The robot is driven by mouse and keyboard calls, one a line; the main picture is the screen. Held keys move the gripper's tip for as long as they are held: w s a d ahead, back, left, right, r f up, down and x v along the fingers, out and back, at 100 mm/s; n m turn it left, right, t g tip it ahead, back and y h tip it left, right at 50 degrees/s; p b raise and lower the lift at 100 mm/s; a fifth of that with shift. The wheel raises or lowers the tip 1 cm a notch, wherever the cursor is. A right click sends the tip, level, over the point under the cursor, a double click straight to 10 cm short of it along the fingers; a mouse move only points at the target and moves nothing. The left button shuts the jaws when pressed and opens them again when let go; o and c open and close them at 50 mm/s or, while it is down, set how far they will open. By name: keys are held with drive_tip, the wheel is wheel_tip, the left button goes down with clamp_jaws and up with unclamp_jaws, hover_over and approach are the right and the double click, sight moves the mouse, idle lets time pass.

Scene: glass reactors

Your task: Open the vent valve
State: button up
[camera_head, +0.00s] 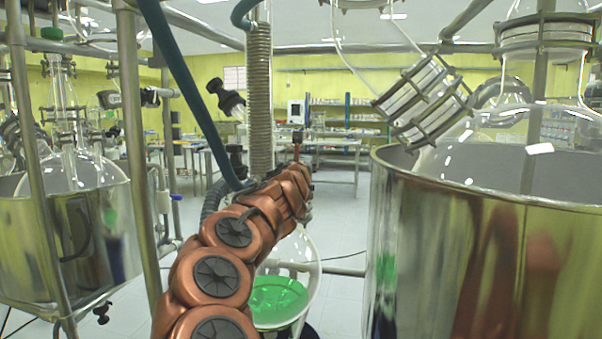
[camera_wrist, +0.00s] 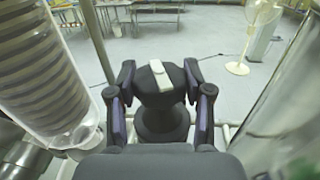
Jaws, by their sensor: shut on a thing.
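In the wrist view, a black valve knob (camera_wrist: 148,92) with a pale bar across its top and a round flared base stands between the two fingers of my gripper (camera_wrist: 159,82). The fingers are shut on its sides. The pale bar points roughly away from the wrist, slightly tilted. In the head view my copper-coloured arm reaches up toward the coiled glass column (camera_head: 260,95), and my fingers and the held knob cannot be made out clearly behind it. Whether the valve is open or shut cannot be told.
A glass column with a coil (camera_wrist: 40,65) stands close on the left in the wrist view. In the head view, a large metal vessel (camera_head: 470,250) is right, another (camera_head: 75,235) left. A flask with green liquid (camera_head: 278,300) hangs below. A white fan (camera_wrist: 250,35) stands beyond.

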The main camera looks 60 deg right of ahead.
drive_tip(key=shift+f+n+t+b, duration=0.2)
drive_tip(key=shift+n+t+b, duration=0.15)
drive_tip(key=shift+b, duration=0.3)
drive_tip(key=shift+n+t+y+b, duration=0.55)
drive_tip(key=shift+t+y+b, duration=0.15)
drive_tip(key=shift+t+b, duration=0.25)
drive_tip(key=shift+n+t+y+b, duration=0.8)
drive_tip(key=shift+t+y+b, duration=0.1)
drive_tip(key=shift+t+b, duration=0.1)
drive_tip(key=shift+r+n+t+y, duration=0.15)
drive_tip(key=shift+n+t+y, duration=0.55)
drive_tip(key=shift+n+y, duration=0.15)
drive_tip(key=shift+n+t+y, duration=1.1)
drive_tip(key=shift+n+y, duration=0.25)
drive_tip(key=shift+y, duration=0.5)
drive_tip(key=o, duration=0.9)
drive_tip(key=shift+o, duration=0.2)
